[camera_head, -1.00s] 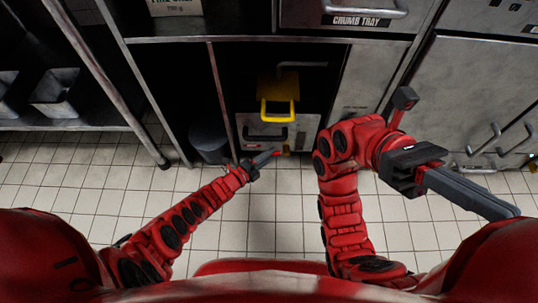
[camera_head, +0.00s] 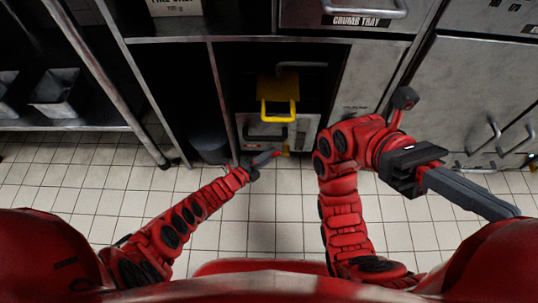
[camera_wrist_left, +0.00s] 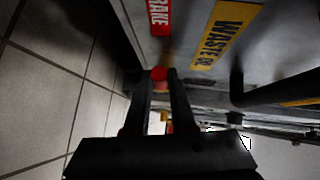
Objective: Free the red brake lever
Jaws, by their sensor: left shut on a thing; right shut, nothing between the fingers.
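The red brake lever (camera_wrist_left: 158,74) shows as a small red tip between the ends of my left gripper's fingers (camera_wrist_left: 160,82) in the left wrist view. The fingers are shut on it. The red BRAKE label (camera_wrist_left: 159,14) is on the grey panel just beyond. In the head view my left gripper (camera_head: 266,158) is low in front of the grey waste oil unit (camera_head: 304,130), at its lower front. The lever is barely visible there. My right gripper (camera_head: 485,200) is shut and empty, off to the right, away from the unit.
A yellow WASTE OIL label (camera_wrist_left: 225,32) and a dark handle (camera_wrist_left: 270,95) are on the unit's front. A yellow handle (camera_head: 278,110) stands above it in the bay. A dark bin (camera_head: 208,142) stands at its left. Tiled floor (camera_head: 270,215) lies clear in front.

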